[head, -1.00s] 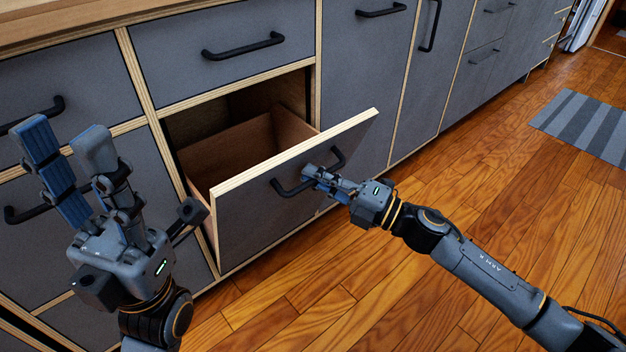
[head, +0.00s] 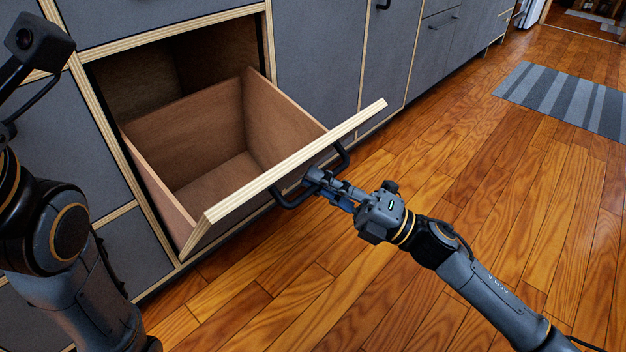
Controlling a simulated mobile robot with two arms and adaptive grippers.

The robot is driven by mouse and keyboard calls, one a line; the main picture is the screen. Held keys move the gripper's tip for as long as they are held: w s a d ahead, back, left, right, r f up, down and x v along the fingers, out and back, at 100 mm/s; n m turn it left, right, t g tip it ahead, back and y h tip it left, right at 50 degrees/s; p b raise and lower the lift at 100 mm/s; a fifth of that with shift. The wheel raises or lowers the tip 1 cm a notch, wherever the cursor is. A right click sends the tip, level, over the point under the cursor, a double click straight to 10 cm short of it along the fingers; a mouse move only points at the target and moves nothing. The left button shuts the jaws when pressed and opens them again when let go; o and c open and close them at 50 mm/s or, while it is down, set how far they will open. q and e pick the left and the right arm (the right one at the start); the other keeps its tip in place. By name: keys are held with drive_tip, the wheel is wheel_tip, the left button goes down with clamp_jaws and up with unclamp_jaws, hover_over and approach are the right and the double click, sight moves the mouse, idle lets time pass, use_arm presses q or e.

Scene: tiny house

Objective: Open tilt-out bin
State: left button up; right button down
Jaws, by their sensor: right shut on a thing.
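The tilt-out bin (head: 290,168) leans well out of the cabinet, its grey front tilted forward and its light wood top edge facing up. The inside is brown wood and looks empty, with the floor of the bin showing. Its black bar handle (head: 343,158) is on the outer face of the front. My right gripper (head: 318,181) is shut on the handle near its middle. My left arm is at the left edge; its gripper fingers are out of the frame.
Grey cabinets (head: 320,65) with light wood edges run along the back to the right. The wooden floor (head: 480,200) in front is clear. A striped grey rug (head: 565,97) lies at the upper right.

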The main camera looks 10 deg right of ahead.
drive_tip(key=shift+s+d+f, duration=0.1)
idle(0.4)
drive_tip(key=c, duration=1.4)
unclamp_jaws()
drive_tip(key=v, duration=1.2)
